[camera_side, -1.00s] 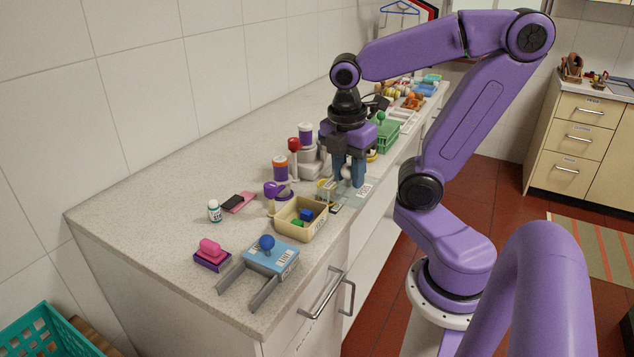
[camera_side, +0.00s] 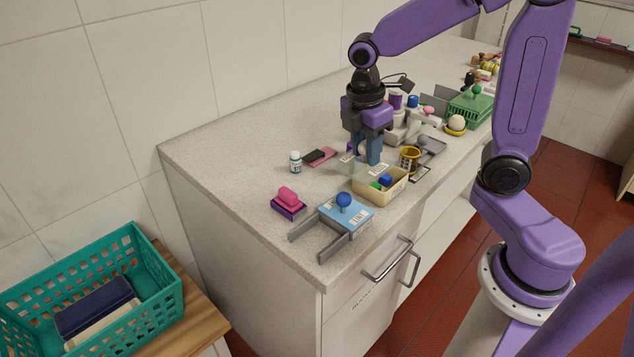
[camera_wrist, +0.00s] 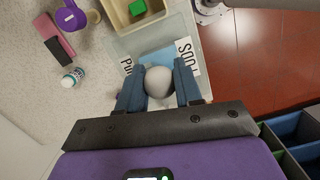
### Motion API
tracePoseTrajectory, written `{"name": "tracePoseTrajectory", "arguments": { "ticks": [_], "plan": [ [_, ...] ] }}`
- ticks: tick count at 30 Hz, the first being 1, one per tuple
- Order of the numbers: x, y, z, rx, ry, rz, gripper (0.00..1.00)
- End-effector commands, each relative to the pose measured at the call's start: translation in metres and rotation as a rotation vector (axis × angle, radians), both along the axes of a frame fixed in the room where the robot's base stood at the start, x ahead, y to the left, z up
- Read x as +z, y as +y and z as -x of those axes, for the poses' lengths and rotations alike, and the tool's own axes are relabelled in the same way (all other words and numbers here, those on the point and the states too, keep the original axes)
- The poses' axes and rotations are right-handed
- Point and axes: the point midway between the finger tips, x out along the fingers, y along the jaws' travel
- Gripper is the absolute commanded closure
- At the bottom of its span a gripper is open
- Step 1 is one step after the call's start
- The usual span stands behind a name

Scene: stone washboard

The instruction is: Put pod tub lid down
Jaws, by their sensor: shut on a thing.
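My gripper (camera_side: 366,158) is shut on the pale round knob (camera_wrist: 158,82) of the pod tub lid. The lid (camera_wrist: 128,48) is a clear, see-through plate with a blue patch and white printed labels; in the side view its pale edge (camera_side: 346,164) shows below the fingers. The blue fingers stand on both sides of the knob. In the side view the lid is just behind the beige tub (camera_side: 366,192) with green and blue blocks inside. Whether the lid touches the counter or the tub cannot be told.
A white pill bottle (camera_side: 295,162), a pink-and-black block (camera_side: 320,156) and a pink-handled purple block (camera_side: 288,202) lie to the left. A blue lid with a ball knob (camera_side: 345,214) is in front. A yellow cup (camera_side: 410,157) stands right. Bare counter (camera_side: 235,165) lies at left.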

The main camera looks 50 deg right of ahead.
Motion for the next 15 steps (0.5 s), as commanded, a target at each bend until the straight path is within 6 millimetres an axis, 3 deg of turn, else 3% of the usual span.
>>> {"name": "tracePoseTrajectory", "arguments": {
  "ticks": [15],
  "plan": [
    [-0.038, 0.0, -0.084, -0.001, 0.002, 0.001, 0.95]
  ]
}}
